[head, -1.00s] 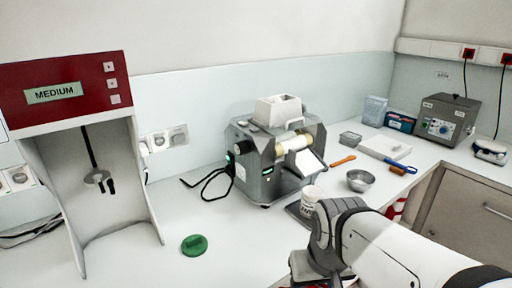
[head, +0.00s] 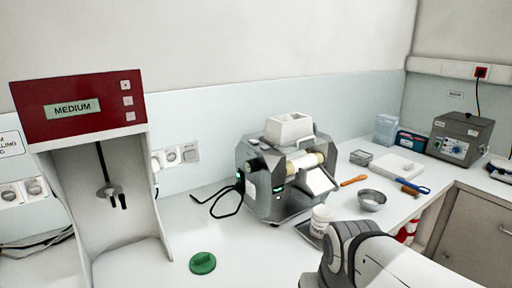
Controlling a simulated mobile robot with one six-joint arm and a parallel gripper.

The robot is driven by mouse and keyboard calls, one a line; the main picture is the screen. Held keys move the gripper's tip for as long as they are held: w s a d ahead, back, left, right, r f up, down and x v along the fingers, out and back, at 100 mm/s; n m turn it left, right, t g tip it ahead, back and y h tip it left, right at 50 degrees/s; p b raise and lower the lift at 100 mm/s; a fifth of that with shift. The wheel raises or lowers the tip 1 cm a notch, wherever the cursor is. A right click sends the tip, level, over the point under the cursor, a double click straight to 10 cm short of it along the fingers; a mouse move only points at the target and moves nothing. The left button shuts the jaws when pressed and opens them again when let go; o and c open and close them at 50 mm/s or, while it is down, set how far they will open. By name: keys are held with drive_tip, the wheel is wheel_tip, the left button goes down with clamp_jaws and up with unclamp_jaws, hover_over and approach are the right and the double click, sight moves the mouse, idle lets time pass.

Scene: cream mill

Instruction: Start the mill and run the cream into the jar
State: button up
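The cream mill (head: 262,195) is a grey machine in the middle of the bench, with a white hopper (head: 289,127) on top, pale rollers (head: 305,162) and a sloping white apron (head: 321,181) at its right front. Small green lights show on its left side. A white jar (head: 320,219) with a printed label stands upright below the apron, near a dark flat plate (head: 305,232); my arm stands close in front of it. I cannot see inside the jar.
A green lid (head: 203,263) lies on the bench before the mill. An orange spatula (head: 353,181), a steel bowl (head: 371,200) and a blue-handled tool (head: 416,188) lie right of it. The bench's front left is clear.

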clamp_jaws()
idle(1.3)
